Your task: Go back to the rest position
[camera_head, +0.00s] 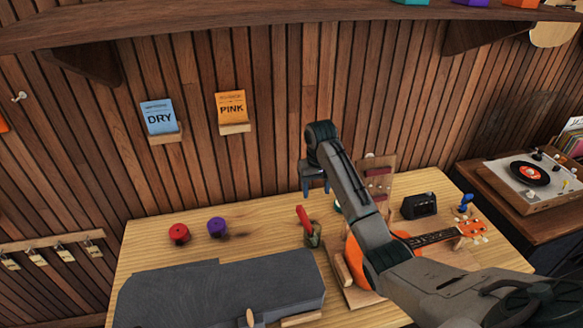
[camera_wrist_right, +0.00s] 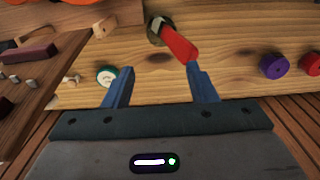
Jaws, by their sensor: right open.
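My right gripper (camera_head: 315,188) hangs over the back of the wooden table, near the slatted wall. It is open. In the right wrist view its two blue fingers (camera_wrist_right: 159,70) stand apart with nothing between them. A red-handled tool in a small holder (camera_head: 312,235) is on the table below it; the red handle (camera_wrist_right: 178,42) shows beyond the fingers in the wrist view. My right arm reaches in from the lower right and hides part of an orange ukulele (camera_head: 355,262). My left gripper is not in view.
A red spool (camera_head: 179,233) and a purple spool (camera_head: 217,226) stand at the table's back left. A grey mat (camera_head: 220,290) lies in front. A small black box (camera_head: 419,206) stands right of my arm. A record player (camera_head: 530,178) is at the far right. A shelf (camera_head: 200,22) overhangs above.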

